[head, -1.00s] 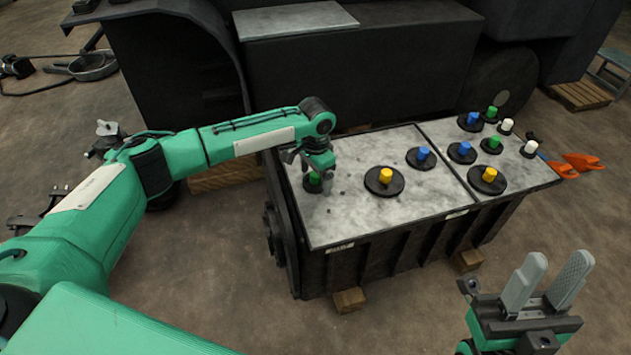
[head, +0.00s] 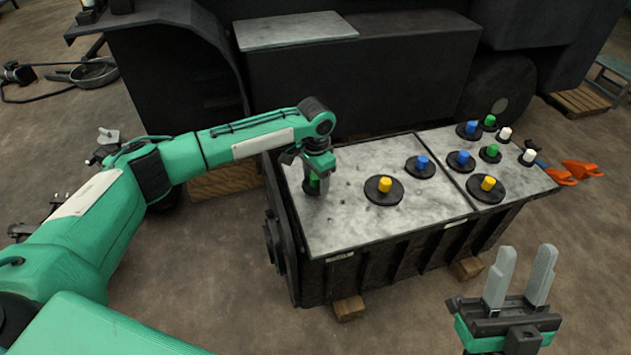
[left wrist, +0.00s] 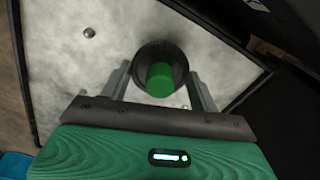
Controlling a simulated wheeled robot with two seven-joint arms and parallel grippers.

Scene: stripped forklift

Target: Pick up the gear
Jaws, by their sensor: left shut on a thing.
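A gear, a black disc with a green knob (head: 313,188), is at the left end of the grey battery-like top (head: 345,226). My left gripper (head: 315,178) points down over it and is shut on it, partly hiding it in the head view. In the left wrist view the green knob (left wrist: 159,80) and dark disc (left wrist: 151,54) show between the two fingers. I cannot tell whether the disc is clear of the surface. My right gripper (head: 525,282) is open and empty, fingers upward, at the lower right, away from the gears.
Other knobbed gears stand to the right: a large yellow-knobbed one (head: 384,190), a blue-knobbed one (head: 420,166), and several on the right panel (head: 448,142). Orange forks (head: 580,170) lie beyond. The dark forklift body (head: 330,80) stands behind. Open floor lies in front.

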